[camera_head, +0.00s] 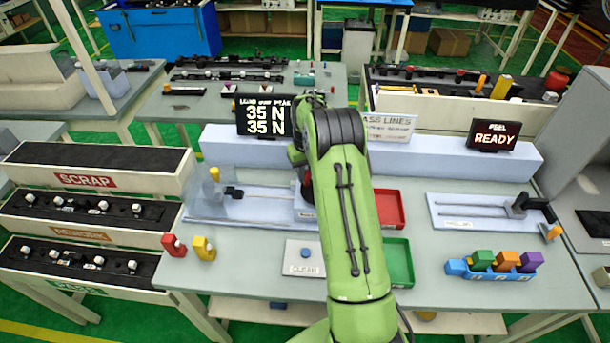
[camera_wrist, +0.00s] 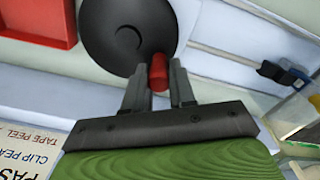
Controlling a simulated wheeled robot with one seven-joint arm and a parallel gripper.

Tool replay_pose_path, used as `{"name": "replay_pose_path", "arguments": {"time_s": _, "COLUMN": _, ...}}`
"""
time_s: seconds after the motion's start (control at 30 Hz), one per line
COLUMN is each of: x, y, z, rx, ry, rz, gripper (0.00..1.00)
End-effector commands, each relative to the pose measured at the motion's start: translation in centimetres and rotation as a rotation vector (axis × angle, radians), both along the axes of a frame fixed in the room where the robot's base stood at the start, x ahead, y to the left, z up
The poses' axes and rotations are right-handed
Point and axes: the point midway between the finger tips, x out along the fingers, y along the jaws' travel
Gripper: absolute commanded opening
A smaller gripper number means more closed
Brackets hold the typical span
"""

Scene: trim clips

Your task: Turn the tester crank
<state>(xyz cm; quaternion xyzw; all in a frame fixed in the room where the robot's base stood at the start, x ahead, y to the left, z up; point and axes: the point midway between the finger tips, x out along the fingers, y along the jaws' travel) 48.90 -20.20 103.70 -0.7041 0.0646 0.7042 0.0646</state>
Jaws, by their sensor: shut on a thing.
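The tester crank shows in the wrist view as a dark round disc (camera_wrist: 125,35) with a small red knob (camera_wrist: 158,70) at its rim. My gripper (camera_wrist: 157,80) has its two dark fingers on either side of this knob and is shut on it. In the head view my green arm hides most of the crank and my gripper; the tester (camera_head: 245,203) stands left of the arm. The load display (camera_head: 265,117) above it reads 35 N on both lines.
A red tray (camera_head: 388,222) and a green tray (camera_head: 402,283) lie right of my arm. Red (camera_head: 173,245) and yellow (camera_head: 203,248) pieces stand at left. The peel display (camera_head: 492,136) reads READY.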

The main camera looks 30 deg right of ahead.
Motion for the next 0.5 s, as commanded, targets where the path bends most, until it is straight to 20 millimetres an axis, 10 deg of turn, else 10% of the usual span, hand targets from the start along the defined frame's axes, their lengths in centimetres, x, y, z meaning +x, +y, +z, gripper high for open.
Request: {"name": "replay_pose_path", "arguments": {"time_s": 0.5, "x": 0.8, "y": -2.2, "z": 0.1, "rx": -0.001, "ry": -0.003, "rz": -0.491, "gripper": 0.0}}
